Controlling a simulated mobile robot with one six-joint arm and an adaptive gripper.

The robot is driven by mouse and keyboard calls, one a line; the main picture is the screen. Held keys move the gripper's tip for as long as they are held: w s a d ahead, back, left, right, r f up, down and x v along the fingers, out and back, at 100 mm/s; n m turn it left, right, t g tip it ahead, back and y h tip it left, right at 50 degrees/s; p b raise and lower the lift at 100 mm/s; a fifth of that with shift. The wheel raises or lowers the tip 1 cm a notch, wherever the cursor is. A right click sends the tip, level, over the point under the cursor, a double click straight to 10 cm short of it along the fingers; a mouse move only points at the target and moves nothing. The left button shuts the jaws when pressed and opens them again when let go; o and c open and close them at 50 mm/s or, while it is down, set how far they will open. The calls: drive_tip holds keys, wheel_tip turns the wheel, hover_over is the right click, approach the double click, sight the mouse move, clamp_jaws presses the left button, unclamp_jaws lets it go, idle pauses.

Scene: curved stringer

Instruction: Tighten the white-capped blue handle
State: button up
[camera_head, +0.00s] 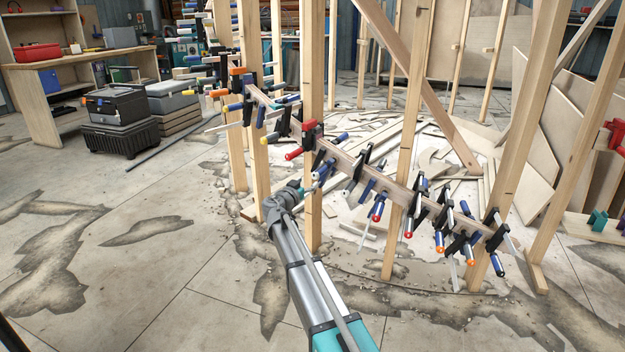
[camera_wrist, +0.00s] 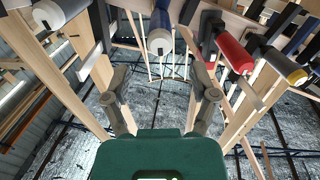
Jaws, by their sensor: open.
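In the wrist view, a blue handle with a white cap (camera_wrist: 160,37) hangs at the upper middle, its cap end facing me. It lies beyond and between the spread fingers of my gripper (camera_wrist: 157,76), apart from both. In the head view, my gripper (camera_head: 303,190) is beside an upright post, under the clamped curved stringer (camera_head: 385,182). My gripper is open, with nothing between its fingers. Which handle it faces is hard to tell in the head view.
A wooden upright post (camera_head: 313,120) stands right beside my gripper. More clamps line the stringer. The concrete floor at left (camera_head: 130,270) is free.

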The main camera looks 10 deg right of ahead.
drive_tip(key=shift+v, duration=1.95)
drive_tip(key=shift+v, duration=0.8)
drive_tip(key=shift+d, duration=0.1)
